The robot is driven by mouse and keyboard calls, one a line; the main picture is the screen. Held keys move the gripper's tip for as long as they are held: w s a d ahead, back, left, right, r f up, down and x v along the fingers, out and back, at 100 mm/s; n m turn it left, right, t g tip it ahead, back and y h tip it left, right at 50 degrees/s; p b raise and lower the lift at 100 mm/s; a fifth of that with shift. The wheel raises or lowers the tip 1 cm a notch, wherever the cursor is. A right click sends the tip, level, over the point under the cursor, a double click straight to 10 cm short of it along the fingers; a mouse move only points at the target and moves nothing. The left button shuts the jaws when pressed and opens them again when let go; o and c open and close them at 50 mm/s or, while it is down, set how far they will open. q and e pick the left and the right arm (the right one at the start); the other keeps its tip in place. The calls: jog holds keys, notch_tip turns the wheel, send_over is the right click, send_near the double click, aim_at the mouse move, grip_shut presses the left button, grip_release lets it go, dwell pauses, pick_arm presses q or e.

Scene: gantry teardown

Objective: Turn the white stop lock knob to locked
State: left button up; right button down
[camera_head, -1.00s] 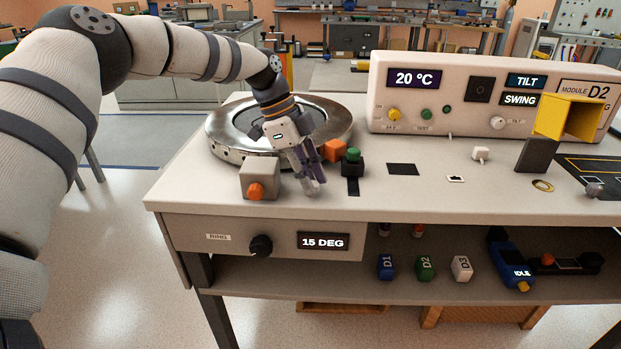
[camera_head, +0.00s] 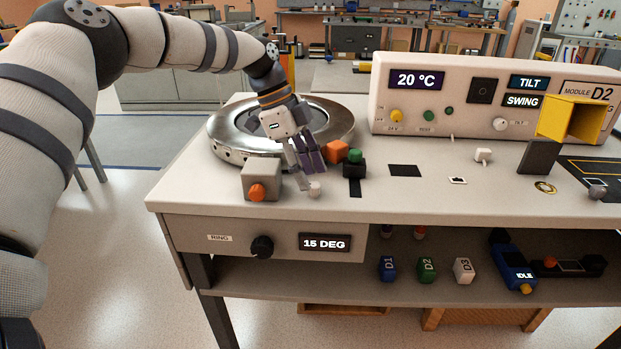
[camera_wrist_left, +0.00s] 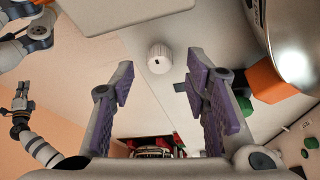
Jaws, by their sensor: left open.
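The white stop lock knob (camera_head: 314,189) is a small round knob low on the bench top near its front edge, right of the grey block with the orange knob. In the left wrist view the knob (camera_wrist_left: 159,57) has a small dark mark on its face and lies beyond the gap between the fingers. My left gripper (camera_head: 309,172) points down just above and behind the knob. Its purple-padded fingers are open and empty, apart from the knob. An arm that looks like my right one, with its gripper (camera_wrist_left: 22,100), is small at the left of the left wrist view.
A grey block (camera_head: 262,176) with an orange knob stands left of the gripper. An orange block (camera_head: 337,151) and a black block with a green top (camera_head: 354,165) stand close on the right. A round metal ring (camera_head: 230,140) lies behind.

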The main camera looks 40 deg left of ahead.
pick_arm(q)
jog(key=v, duration=0.9)
jog(key=shift+a+r, duration=0.2)
jog(key=shift+r, duration=0.1)
jog(key=shift+s, duration=0.1)
